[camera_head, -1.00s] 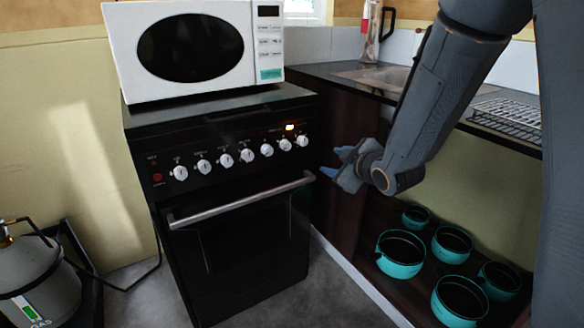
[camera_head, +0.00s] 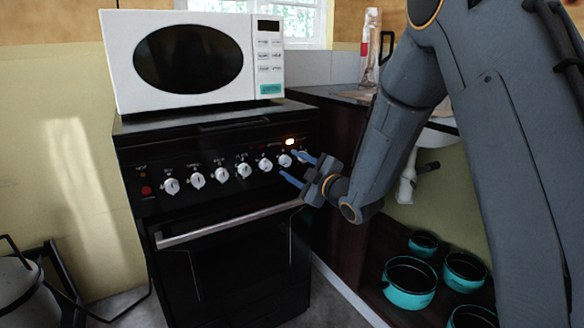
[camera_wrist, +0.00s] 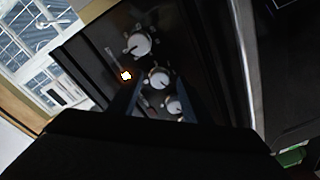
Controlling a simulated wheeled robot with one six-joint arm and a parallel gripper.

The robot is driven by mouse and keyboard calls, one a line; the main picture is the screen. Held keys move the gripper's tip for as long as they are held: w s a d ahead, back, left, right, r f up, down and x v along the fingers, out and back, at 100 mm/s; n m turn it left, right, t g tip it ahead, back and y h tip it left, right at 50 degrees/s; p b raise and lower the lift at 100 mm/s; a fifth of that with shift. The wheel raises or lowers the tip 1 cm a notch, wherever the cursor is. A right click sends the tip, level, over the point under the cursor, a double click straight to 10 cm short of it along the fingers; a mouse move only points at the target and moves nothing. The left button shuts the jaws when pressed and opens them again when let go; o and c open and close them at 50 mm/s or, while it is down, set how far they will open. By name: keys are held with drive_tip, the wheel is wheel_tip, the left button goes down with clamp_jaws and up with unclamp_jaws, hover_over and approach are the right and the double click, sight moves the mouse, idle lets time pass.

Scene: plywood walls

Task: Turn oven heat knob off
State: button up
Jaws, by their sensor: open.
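The black oven (camera_head: 230,250) has a row of several white knobs on its front panel (camera_head: 155,205). The rightmost knob (camera_head: 303,156) is partly behind my gripper, and another knob (camera_head: 285,161) is just left of it. An orange light (camera_head: 290,141) glows above them. I cannot tell which knob is the heat knob. My gripper (camera_head: 288,163) is open and empty, in front of the panel's right end. In the wrist view, a large knob (camera_wrist: 139,44) is beyond the fingers. Two more knobs (camera_wrist: 160,78) (camera_wrist: 173,106) show between the fingers; contact is not visible.
A horizontal oven handle (camera_head: 230,224) runs below the knobs. A white microwave (camera_head: 190,95) stands on the oven. Teal pots (camera_head: 410,297) sit on the low shelf at the right. A gas cylinder (camera_head: 18,295) is at the lower left.

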drive_tip(key=shift+w+a, duration=0.35)
drive_tip(key=shift+w, duration=0.05)
drive_tip(key=c, duration=1)
drive_tip(key=shift+c, duration=0.2)
